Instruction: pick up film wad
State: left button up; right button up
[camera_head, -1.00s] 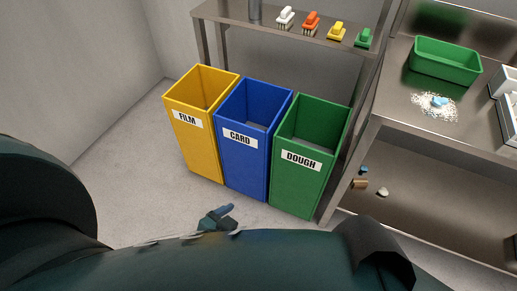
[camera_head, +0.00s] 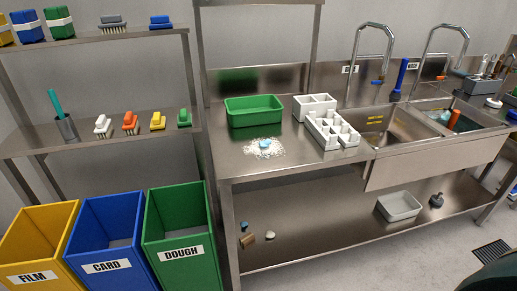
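A small blue lump (camera_head: 243,226) lies on the lower shelf of the steel counter, near its left end. Next to it lie a brown piece (camera_head: 247,238) and a whitish piece (camera_head: 270,235). Another light-blue lump (camera_head: 265,144) sits on a patch of white powder on the counter top. Both blue things are too small to tell which is the film wad. The yellow FILM bin (camera_head: 38,238) stands at the lower left. Neither of my grippers is in view.
The blue CARD bin (camera_head: 105,240) and green DOUGH bin (camera_head: 182,230) stand left of the counter. A green tub (camera_head: 253,110) and white divided trays (camera_head: 332,132) stand on top. A grey basin (camera_head: 398,206) is on the lower shelf, whose middle is clear.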

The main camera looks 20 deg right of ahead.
aim_at(264, 144)
jog(key=i, duration=0.25)
jog(key=i+j+z, duration=0.1)
jog(key=i+z, duration=0.25)
jog(key=i+j+z, duration=0.2)
jog(key=z, duration=0.15)
